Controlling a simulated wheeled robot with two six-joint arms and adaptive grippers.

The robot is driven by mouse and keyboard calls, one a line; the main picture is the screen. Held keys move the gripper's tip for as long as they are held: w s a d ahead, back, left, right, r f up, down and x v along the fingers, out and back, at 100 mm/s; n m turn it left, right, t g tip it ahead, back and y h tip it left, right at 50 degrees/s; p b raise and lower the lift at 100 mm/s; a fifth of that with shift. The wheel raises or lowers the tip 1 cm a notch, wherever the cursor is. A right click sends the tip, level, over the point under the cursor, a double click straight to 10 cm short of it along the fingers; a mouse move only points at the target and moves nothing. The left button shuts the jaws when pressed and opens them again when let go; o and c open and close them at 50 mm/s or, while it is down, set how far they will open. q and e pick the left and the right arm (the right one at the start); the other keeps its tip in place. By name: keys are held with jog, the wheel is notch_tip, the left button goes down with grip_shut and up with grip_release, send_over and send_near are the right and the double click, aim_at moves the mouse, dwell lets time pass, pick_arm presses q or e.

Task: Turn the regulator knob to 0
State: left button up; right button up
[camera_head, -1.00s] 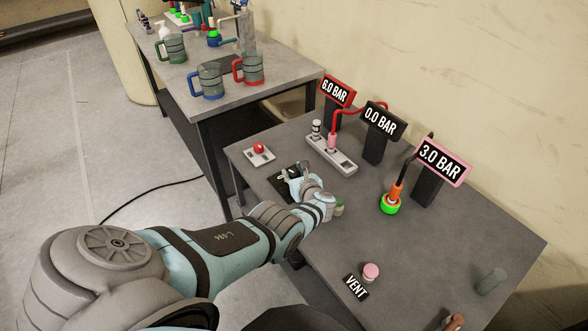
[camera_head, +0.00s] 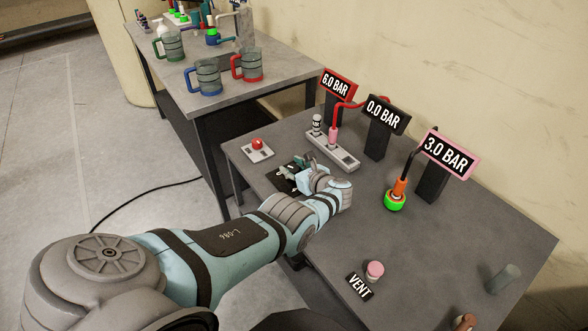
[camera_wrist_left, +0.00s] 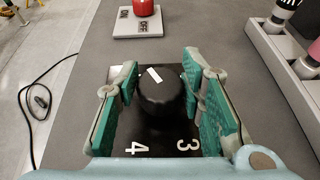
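The black regulator knob (camera_wrist_left: 160,95) sits on a black plate (camera_wrist_left: 140,135) in the left wrist view. Its white pointer mark is at its upper left. The numbers 4 and 3 show on the plate's lower part; the rest of the scale is hidden or unreadable. My left gripper (camera_wrist_left: 160,100) is open, its green-padded fingers on either side of the knob, with gaps visible. In the head view my left gripper (camera_head: 302,176) is over the plate (camera_head: 279,180) and hides the knob. My right gripper is not in view.
A red button (camera_head: 257,144) on a white base is beside the plate. A socket strip (camera_head: 333,153) and displays reading 6.0 BAR (camera_head: 336,86), 0.0 BAR (camera_head: 385,115) and 3.0 BAR (camera_head: 447,154) stand behind. A pink knob (camera_head: 375,271) near the VENT label (camera_head: 360,287) is at the front.

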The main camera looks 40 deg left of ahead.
pick_arm(q)
jog(key=shift+o, duration=1.2)
jog(key=shift+d, duration=0.1)
jog(key=shift+s+d+r, duration=0.1)
jog(key=shift+d+r, duration=0.05)
jog(key=shift+d, duration=0.4)
jog(key=v, duration=1.1)
jog(key=shift+s+a, duration=0.1)
jog(key=shift+s, duration=0.05)
jog(key=shift+a, duration=0.1)
